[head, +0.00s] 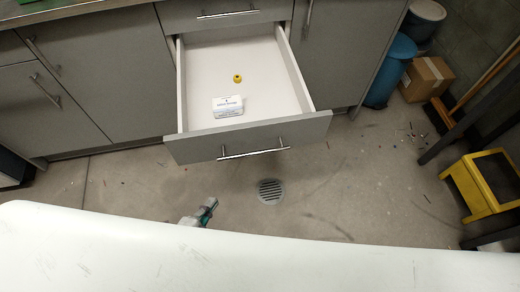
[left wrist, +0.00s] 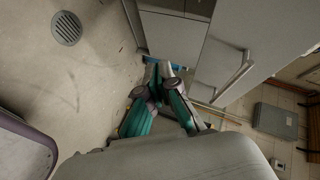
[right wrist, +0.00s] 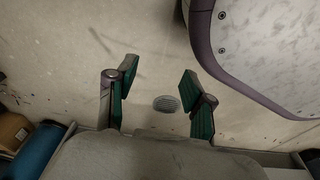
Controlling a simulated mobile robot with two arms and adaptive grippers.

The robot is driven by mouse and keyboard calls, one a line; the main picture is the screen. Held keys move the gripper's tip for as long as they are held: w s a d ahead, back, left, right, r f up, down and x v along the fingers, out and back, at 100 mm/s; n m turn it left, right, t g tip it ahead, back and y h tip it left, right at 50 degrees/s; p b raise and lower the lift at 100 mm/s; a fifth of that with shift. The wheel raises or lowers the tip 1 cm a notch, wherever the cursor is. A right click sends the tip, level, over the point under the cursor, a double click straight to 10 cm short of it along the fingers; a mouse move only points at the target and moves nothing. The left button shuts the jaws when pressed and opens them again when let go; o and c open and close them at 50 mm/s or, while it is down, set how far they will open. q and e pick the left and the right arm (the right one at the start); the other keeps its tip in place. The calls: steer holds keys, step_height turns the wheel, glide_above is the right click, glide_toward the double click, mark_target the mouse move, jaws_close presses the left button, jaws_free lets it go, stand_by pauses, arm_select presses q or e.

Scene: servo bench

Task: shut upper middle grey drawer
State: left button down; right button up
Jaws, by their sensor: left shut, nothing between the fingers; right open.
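A grey drawer (head: 248,143) in the middle of the cabinet stands pulled far out, with a bar handle (head: 254,153) on its front. A white box (head: 227,107) and a small yellow item (head: 237,78) lie inside it. A closed grey drawer front (head: 226,14) is directly above. My left gripper (head: 208,208) is low in front of the open drawer, apart from it. In the left wrist view its fingertips (left wrist: 158,72) are together and empty, near a grey front with a handle (left wrist: 236,76). My right gripper (right wrist: 158,76) is open and empty above the floor, seen only in its wrist view.
Grey cupboard doors (head: 45,110) flank the drawers. A blue bin (head: 388,75), a cardboard box (head: 425,78) and a yellow step stool (head: 482,184) stand at the right. A floor drain (head: 270,191) lies in the clear floor before the drawer.

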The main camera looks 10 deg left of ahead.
arm_select(q)
steer(key=d+r+m+t+h+b, duration=0.1)
steer(key=d+r+m+h, duration=0.15)
steer(key=r, duration=0.45)
steer(key=d+r+m+t+h+b, duration=0.2)
steer(key=d+r+m, duration=0.15)
steer(key=r, duration=0.35)
steer(key=m+p, duration=0.1)
glide_toward(255, 132)
steer(key=w+d, duration=0.1)
steer(key=d, duration=0.3)
steer(key=w, duration=0.3)
steer(key=shift+w+a+r, duration=0.2)
steer(key=shift+w+a, duration=0.25)
steer(key=shift+w, duration=0.25)
arm_select(e)
steer(key=shift+w+d+f, duration=0.65)
steer(key=shift+w+d, duration=0.15)
arm_select(q)
steer(key=shift+w, duration=0.1)
arm_select(e)
steer(key=shift+w, duration=0.1)
